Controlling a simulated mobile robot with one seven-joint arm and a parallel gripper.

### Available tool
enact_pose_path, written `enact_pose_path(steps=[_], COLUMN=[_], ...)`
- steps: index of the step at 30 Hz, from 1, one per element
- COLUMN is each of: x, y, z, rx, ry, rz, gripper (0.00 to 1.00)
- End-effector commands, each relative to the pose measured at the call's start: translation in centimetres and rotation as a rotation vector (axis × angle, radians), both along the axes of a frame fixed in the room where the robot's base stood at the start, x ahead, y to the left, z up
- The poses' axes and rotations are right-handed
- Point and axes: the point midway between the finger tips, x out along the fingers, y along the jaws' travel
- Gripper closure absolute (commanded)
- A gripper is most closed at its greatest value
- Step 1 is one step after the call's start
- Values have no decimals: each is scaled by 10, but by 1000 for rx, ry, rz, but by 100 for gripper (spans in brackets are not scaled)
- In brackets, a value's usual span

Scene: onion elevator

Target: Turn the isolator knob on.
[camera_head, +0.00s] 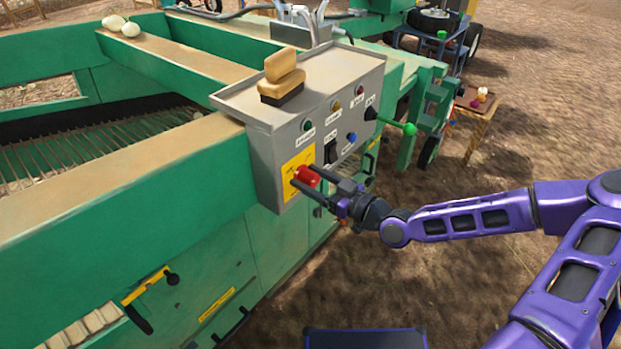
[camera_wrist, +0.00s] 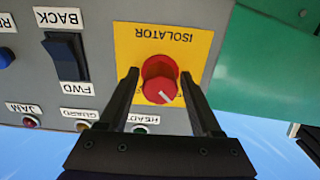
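The isolator knob (camera_head: 307,176) is red and sits on a yellow plate (camera_head: 290,166) on the front of a grey control box (camera_head: 262,160). In the wrist view the red knob (camera_wrist: 160,79) shows a white pointer mark angled toward the lower right of the picture. The yellow plate (camera_wrist: 190,52) reads "ISOLATOR", seen upside down; its lower lettering is partly covered by the knob. My gripper (camera_wrist: 160,85) is open, with one finger on each side of the knob. A gap shows beside the knob on both sides. My gripper also shows at the knob in the head view (camera_head: 306,185).
A black FWD/BACK rocker switch (camera_wrist: 66,57) and a blue button (camera_head: 351,137) are near the knob. A green-tipped lever (camera_head: 409,129) sticks out at the box's right. A brush (camera_head: 282,78) lies on top. Open ground lies right of the green machine.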

Motion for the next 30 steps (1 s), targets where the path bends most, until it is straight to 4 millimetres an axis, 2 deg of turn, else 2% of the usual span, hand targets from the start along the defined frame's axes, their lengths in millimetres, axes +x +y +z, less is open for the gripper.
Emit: enact_pose_path(steps=[1,2,10,20,30], x=[0,0,0,0,0], y=[0,0,0,0,0], z=[0,0,0,0,0], rx=[0,0,0,17,143], ry=[0,0,0,23,185], rz=[0,0,0,0,0], gripper=[46,51,100,100,100])
